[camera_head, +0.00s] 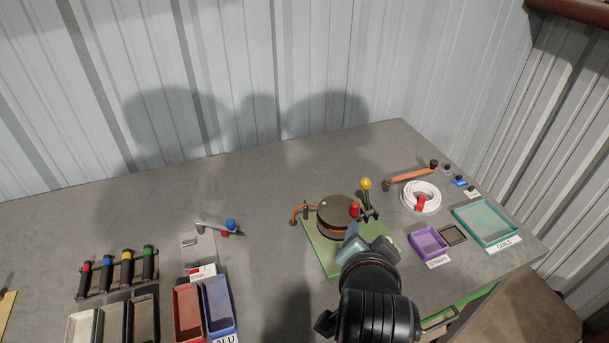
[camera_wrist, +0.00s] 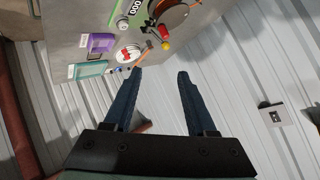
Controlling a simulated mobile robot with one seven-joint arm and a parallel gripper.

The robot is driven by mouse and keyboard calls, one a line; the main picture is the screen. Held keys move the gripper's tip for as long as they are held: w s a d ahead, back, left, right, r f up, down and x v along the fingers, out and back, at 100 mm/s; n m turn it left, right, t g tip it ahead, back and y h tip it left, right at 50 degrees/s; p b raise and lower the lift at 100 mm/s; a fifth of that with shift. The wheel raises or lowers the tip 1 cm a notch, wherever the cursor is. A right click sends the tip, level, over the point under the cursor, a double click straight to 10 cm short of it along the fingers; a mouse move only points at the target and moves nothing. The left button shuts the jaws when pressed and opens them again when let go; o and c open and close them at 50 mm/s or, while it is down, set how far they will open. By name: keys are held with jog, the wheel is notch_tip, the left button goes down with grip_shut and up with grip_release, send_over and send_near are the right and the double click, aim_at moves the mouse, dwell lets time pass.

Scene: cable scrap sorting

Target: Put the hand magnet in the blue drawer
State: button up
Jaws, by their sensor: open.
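My gripper (camera_head: 366,240) is over the green board in the head view. In the wrist view its two blue fingers (camera_wrist: 160,73) are apart with nothing held between them. I cannot pick out the hand magnet for sure. A small lever piece with a blue ball and a red part (camera_head: 229,227) lies at the left centre of the table, away from my gripper. A blue bin (camera_head: 218,303) with an ALU label stands at the front edge beside a red bin (camera_head: 187,312). I cannot identify a blue drawer; the area under the table is mostly hidden.
The green board (camera_head: 315,248) carries a dark round drum and a yellow-knobbed lever (camera_head: 366,184). To the right are a white cable coil (camera_head: 421,197), an orange bar (camera_head: 411,174), a purple tray (camera_head: 428,243) and a teal tray (camera_head: 486,220). The table's back middle is clear.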

jog(key=w+a+r+n+t, duration=0.1)
jog(key=a+r+n+t, duration=0.15)
jog(key=r, duration=0.65)
jog(key=w+a+r+n+t, duration=0.15)
jog(key=r+t, duration=0.25)
jog(key=r, duration=0.6)
jog(key=s+a+r+n+t, duration=0.2)
jog(key=s+r+t, duration=0.1)
jog(key=r, duration=0.5)
jog(key=s+a+r+n+t+y, duration=0.1)
jog(key=s+a+r+t, duration=0.1)
jog(key=s+r, duration=0.3)
jog(key=s+a+r+n+t+y, duration=0.1)
jog(key=s+r+t, duration=0.4)
jog(key=r, duration=0.8)
jog(key=shift+a+r+n, duration=0.2)
jog(key=shift+a+n, duration=0.35)
jog(key=shift+n, duration=0.25)
